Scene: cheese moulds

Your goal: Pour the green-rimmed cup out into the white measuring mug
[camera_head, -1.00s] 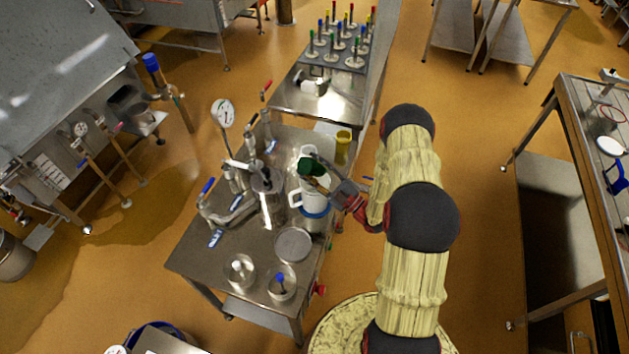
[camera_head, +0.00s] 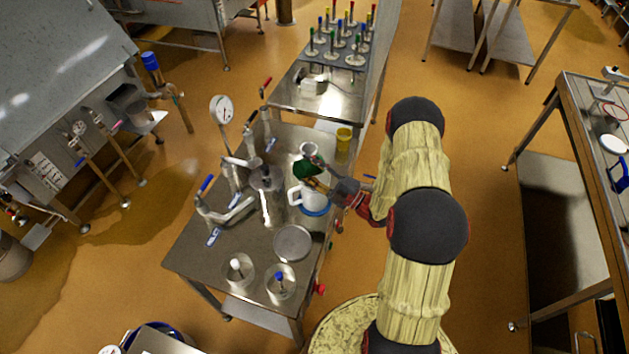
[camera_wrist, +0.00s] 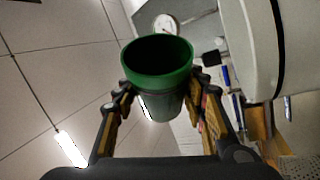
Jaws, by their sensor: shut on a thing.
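The green-rimmed cup (camera_head: 303,171) is held in my gripper (camera_head: 317,183), above the back of the white measuring mug (camera_head: 315,202) in the head view. It is tipped well over, its green rim towards the left. In the wrist view the cup (camera_wrist: 158,64) sits between both fingers of my gripper (camera_wrist: 164,90), and its inside looks dark. I cannot see any contents or a stream. The white measuring mug stands upright on the steel table, its handle to the left. A large white rounded body, probably this mug (camera_wrist: 265,45), fills the right of the wrist view.
The steel table (camera_head: 235,262) also carries a metal canister (camera_head: 268,200) with valves, a round lid (camera_head: 292,244) and weighted moulds at the front. A pale vessel (camera_head: 309,149) and a yellow cup (camera_head: 344,134) stand behind the cup.

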